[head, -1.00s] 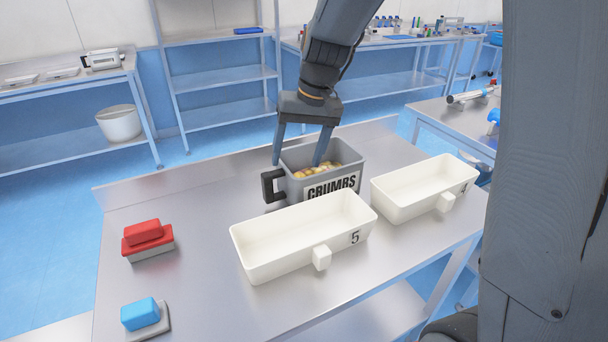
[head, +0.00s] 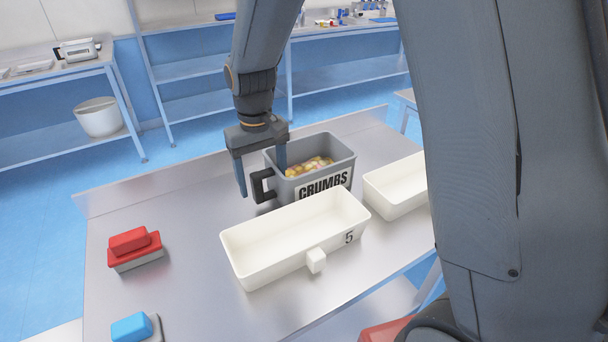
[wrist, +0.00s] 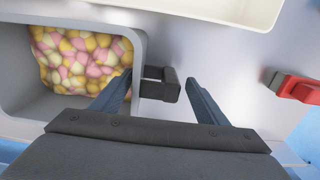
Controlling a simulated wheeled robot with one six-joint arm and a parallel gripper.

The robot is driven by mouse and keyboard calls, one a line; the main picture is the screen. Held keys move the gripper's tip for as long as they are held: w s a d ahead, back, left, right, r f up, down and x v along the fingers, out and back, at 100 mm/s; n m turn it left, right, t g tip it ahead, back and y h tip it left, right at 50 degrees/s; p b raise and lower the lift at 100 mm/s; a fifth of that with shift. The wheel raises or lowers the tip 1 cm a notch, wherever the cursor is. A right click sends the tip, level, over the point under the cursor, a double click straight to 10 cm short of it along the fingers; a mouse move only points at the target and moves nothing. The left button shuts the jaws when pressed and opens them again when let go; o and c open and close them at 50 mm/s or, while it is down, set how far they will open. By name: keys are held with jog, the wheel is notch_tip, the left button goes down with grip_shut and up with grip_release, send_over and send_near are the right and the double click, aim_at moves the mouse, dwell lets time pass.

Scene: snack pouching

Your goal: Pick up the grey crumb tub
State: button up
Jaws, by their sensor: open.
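The grey crumb tub (head: 340,158) stands upright on the metal table behind the white bins, with "CRUMBS" on its front label. Pink, yellow and orange pieces fill part of it. Its dark handle (head: 262,186) sticks out on its left side. My gripper (head: 262,180) is open above the handle, one finger left of it and the other by the tub's near-left rim. In the wrist view the handle (wrist: 160,85) lies between the two open fingers (wrist: 160,95), ahead of them, and nothing is gripped. The tub's inside (wrist: 20,80) shows at the left.
A white bin marked 5 (head: 240,242) stands just in front of the tub. Another white bin (head: 385,195) stands to its right, partly hidden by my arm. A red block (head: 130,240) and a blue block (head: 132,327) lie at the left. The table between is clear.

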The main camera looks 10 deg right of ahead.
aim_at(265, 195)
jog(key=shift+f+p, duration=0.3)
jog(key=shift+f, duration=1.2)
jog(key=shift+w, duration=0.1)
jog(key=c, duration=1.7)
jog(key=shift+o, duration=0.2)
notch_tip(265, 195, up, 10)
jog(key=shift+b, duration=1.15)
jog(key=shift+r, duration=0.1)
jog(key=shift+d, duration=0.15)
